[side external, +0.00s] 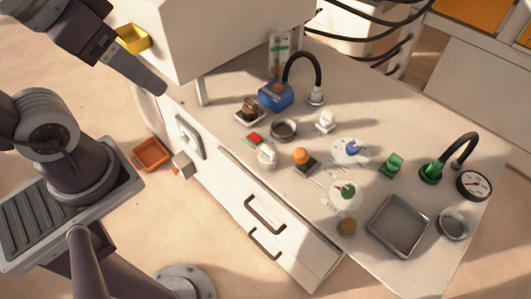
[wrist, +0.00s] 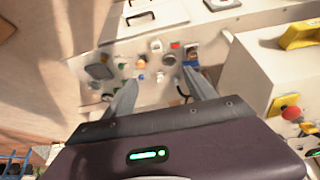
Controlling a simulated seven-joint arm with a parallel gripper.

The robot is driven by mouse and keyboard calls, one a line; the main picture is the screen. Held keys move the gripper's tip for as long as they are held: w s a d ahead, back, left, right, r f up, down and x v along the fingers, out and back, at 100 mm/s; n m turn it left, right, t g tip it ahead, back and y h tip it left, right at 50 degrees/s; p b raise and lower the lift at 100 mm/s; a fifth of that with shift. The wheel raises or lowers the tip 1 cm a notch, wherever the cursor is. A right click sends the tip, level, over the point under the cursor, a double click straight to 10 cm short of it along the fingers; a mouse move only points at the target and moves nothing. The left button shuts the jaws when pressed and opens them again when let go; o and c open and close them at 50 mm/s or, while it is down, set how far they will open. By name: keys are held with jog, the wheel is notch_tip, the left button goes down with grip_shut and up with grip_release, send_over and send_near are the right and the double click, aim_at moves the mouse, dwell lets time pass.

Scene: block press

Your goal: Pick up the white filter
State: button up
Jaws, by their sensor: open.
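Two small white pieces on the white bench top (side external: 400,122) could be the white filter, and I cannot tell which it is. One white piece (side external: 326,121) stands right of a dark metal cup. The other, a rounded white piece (side external: 267,156), stands just below a red block. It also shows small in the wrist view (wrist: 155,45). My gripper (side external: 155,84) is at the upper left in the side view, well away from both pieces. In the wrist view its two fingers (wrist: 162,77) are spread apart with nothing held between them.
Black hoses (side external: 310,62) arch over the bench. A metal tray (side external: 398,227), a gauge (side external: 474,186), an orange knob (side external: 301,156) and a blue box (side external: 276,97) crowd the top.

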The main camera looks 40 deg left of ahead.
dwell(0.4)
jog(key=c, duration=0.5)
jog(key=n+g+h, duration=0.8)
jog(key=n+h, duration=0.1)
jog(key=n, duration=0.3)
send_over(274, 158)
jog(key=s+a, duration=0.1)
jog(key=a, duration=0.5)
notch_tip(274, 158, down, 22)
jog(key=f+n+h, duration=0.1)
jog(key=f+n, duration=0.1)
jog(key=f, duration=0.3)
jog(key=f+n+t+h, duration=0.1)
jog(key=f+n+h, duration=0.1)
jog(key=f, duration=0.3)
jog(key=f+n+t+h, duration=0.1)
jog(key=f, duration=0.4)
jog(key=shift+w+n, duration=0.25)
jog(key=shift+n, duration=0.15)
jog(key=x, duration=0.7)
jog(key=shift+w+f, duration=0.3)
jog(key=shift+f, duration=0.05)
jog(key=shift+c, duration=0.3)
